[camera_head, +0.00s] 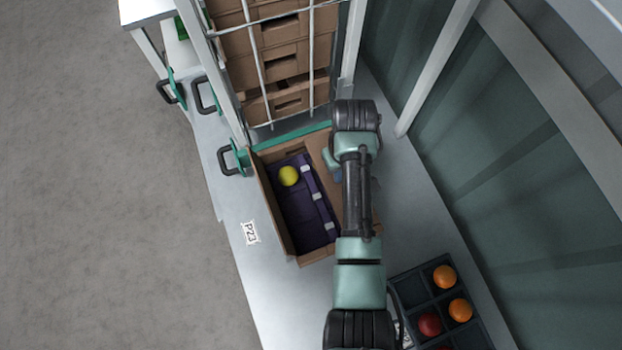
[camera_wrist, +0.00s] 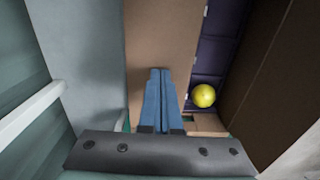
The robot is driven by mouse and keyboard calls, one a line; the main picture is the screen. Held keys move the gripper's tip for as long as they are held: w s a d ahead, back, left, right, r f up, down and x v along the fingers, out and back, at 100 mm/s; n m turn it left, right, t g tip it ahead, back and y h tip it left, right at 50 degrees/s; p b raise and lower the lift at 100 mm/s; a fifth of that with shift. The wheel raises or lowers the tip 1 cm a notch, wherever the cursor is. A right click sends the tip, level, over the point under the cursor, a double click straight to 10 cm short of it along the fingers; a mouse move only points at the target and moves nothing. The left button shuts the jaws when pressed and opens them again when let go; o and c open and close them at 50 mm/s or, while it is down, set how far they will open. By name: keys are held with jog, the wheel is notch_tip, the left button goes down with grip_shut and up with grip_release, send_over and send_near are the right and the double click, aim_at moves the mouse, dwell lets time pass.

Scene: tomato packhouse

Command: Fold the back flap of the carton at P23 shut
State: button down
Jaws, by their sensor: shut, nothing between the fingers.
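The carton (camera_head: 281,222) at P23 stands on the bench, open on top, with a dark purple insert (camera_head: 296,205) and a yellow ball inside (camera_head: 289,176). The back flap, a broad brown panel (camera_wrist: 160,35), lies along the wall side of the opening in the wrist view; its exact angle is hard to tell. In the head view my arm hides much of that side. My gripper (camera_wrist: 160,73) is shut and empty, its blue fingertips over the brown panel in the wrist view. Whether they touch it is unclear. The ball (camera_wrist: 203,96) shows right of the fingers.
A wire-sided rack of stacked cartons (camera_head: 283,65) stands just beyond the carton. A dark divided tray (camera_head: 412,285) with orange and red balls lies at lower right. The P23 label (camera_head: 250,233) is on the bench's left side. A green wall (camera_head: 470,130) runs along the right.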

jog(key=shift+s+a+f, duration=0.1)
jog(key=shift+a+f, duration=0.2)
jog(key=shift+f, duration=0.25)
jog(key=shift+r, duration=0.1)
notch_tip(320, 180, up, 8)
jog(key=p, duration=0.8)
